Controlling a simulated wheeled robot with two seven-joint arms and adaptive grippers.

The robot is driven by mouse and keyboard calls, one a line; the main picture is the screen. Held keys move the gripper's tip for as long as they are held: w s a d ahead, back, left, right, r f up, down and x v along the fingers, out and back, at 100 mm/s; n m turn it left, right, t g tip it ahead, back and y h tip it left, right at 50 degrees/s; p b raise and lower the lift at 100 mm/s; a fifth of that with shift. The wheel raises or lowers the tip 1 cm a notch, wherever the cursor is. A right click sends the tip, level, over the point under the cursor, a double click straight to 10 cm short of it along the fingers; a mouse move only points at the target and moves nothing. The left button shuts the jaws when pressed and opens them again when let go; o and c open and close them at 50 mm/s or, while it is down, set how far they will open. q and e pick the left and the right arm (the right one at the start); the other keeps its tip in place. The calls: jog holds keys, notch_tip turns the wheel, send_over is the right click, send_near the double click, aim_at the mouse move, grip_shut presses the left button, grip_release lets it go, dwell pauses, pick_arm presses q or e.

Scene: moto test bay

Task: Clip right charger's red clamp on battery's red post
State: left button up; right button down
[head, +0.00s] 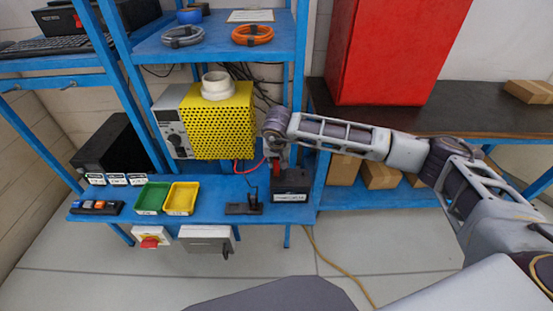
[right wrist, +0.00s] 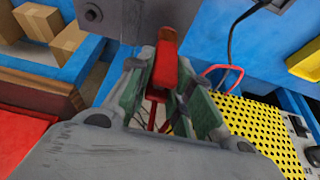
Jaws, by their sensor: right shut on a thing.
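My right gripper (head: 277,160) is above the dark battery (head: 291,184) at the right end of the blue bench. In the right wrist view its fingers (right wrist: 167,88) are shut on the red clamp (right wrist: 164,68). The clamp's tip points at the dark battery body (right wrist: 130,14), close to it. I cannot tell whether it touches a post; the red post is not clearly visible. A red cable (head: 245,171) runs beside the yellow perforated unit (head: 222,122) with a grey dial panel. I cannot tell which unit is the right charger. My left gripper is not in view.
A small black stand (head: 244,208) with an upright part is left of the battery. Green (head: 152,197) and yellow (head: 182,198) trays lie farther left. The blue shelf (head: 210,42) holds coiled cables. A red cabinet (head: 385,50) stands on the dark bench behind my right arm.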

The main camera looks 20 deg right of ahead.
jog(key=shift+f, duration=0.2)
jog(key=c, duration=1.2)
grip_release()
jog(key=v, duration=1.2)
